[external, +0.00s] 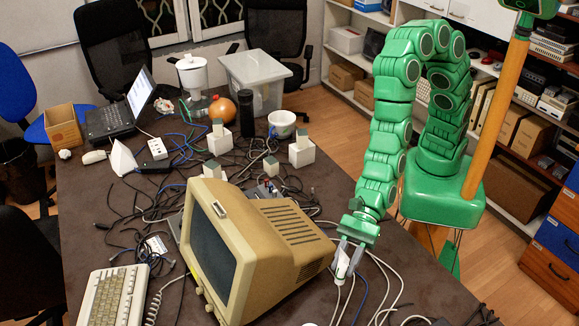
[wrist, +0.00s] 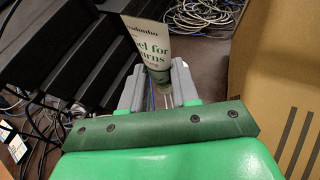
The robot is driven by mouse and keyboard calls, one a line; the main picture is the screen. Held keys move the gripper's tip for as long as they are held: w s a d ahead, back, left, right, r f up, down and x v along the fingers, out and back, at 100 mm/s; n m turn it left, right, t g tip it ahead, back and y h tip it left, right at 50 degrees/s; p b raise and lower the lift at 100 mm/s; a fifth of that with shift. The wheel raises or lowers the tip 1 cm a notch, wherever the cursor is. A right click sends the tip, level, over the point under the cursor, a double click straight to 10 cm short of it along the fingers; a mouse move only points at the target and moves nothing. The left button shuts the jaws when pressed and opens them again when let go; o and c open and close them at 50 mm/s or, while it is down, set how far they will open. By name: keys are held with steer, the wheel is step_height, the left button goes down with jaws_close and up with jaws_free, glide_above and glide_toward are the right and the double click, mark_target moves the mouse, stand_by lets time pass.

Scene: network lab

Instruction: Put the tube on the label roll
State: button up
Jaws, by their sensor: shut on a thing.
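My gripper (external: 350,243) is over the near right part of the table, close to the right side of the beige monitor. It is shut on a pale tube (external: 341,267), held above the table. In the wrist view the tube (wrist: 151,50) shows dark green print, partly reading "for" and "urns", between the fingers of my gripper (wrist: 157,88). The fingers hide part of it. I cannot make out a label roll for certain in either view.
The beige monitor (external: 255,240) stands beside my gripper, and its vented case (wrist: 275,75) fills the right of the wrist view. A keyboard (external: 113,296) lies at front left. Cables (external: 385,292) cover much of the table.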

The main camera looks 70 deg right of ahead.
steer(key=shift+w+a+f, duration=0.8)
steer(key=shift+a+f, duration=0.55)
steer(key=shift+a, duration=0.15)
steer(key=shift+w+a+f, duration=0.75)
steer(key=shift+a+f, duration=0.65)
steer(key=shift+a, duration=0.15)
steer(key=shift+w+a+f, duration=0.8)
steer(key=shift+a+f, duration=0.55)
steer(key=shift+a, duration=0.15)
steer(key=shift+a+f, duration=0.1)
steer(key=shift+f, duration=1.55)
jaws_close()
steer(key=shift+f, duration=0.15)
steer(key=o, duration=1)
jaws_free()
steer(key=shift+o, duration=0.2)
